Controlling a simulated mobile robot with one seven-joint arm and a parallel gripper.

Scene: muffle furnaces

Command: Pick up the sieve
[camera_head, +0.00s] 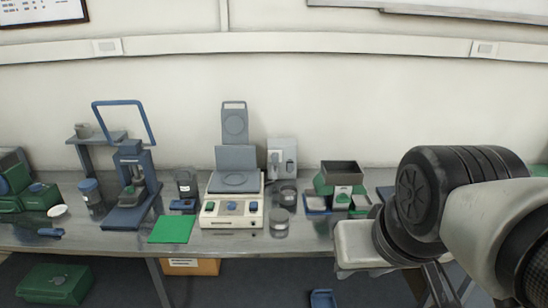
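I cannot clearly identify the sieve at this size. A short round grey metal piece (279,224) stands at the table's front, just right of the cream device, and may be the sieve. A second round grey metal piece (288,194) stands behind it. My arm enters from the right and covers the right part of the table. I cannot make out my gripper's fingers, so what they hold is not shown.
The cream device (232,213) has a raised grey lid. A green mat (172,229), a blue press (130,185) and dark jars stand left. Blue and green bins (341,173) stand right of the round pieces. A green case (54,284) lies on the floor.

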